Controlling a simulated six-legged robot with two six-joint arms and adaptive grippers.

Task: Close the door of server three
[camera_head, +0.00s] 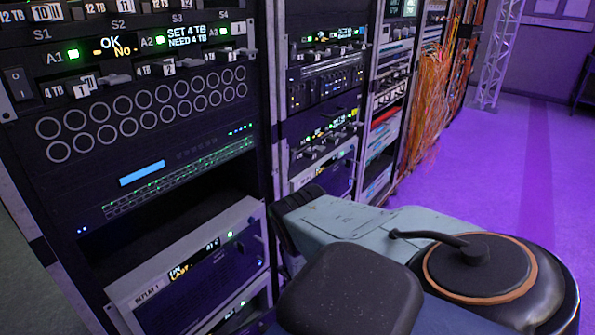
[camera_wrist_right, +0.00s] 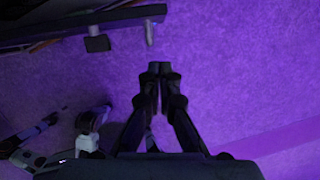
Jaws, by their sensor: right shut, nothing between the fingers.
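In the head view a tall black equipment rack (camera_head: 120,190) stands at the left. Labels S1 to S4 run along its top, with S3 (camera_head: 174,18) among them. I cannot tell which unit is server three, and no open door can be made out. My right gripper (camera_wrist_right: 160,68) shows in the right wrist view. Its fingers are together and empty, over purple floor. The dark edge of a rack or panel (camera_wrist_right: 70,28) lies ahead and to the left of it, apart from the fingers. My left gripper is in neither view.
A grey-fronted unit marked REPLAY 1 (camera_head: 190,268) sits low in the rack. More racks recede to the right, with a hanging bundle of orange cables (camera_head: 428,95). A truss (camera_head: 497,55) stands behind. The purple floor (camera_head: 520,165) at right is open.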

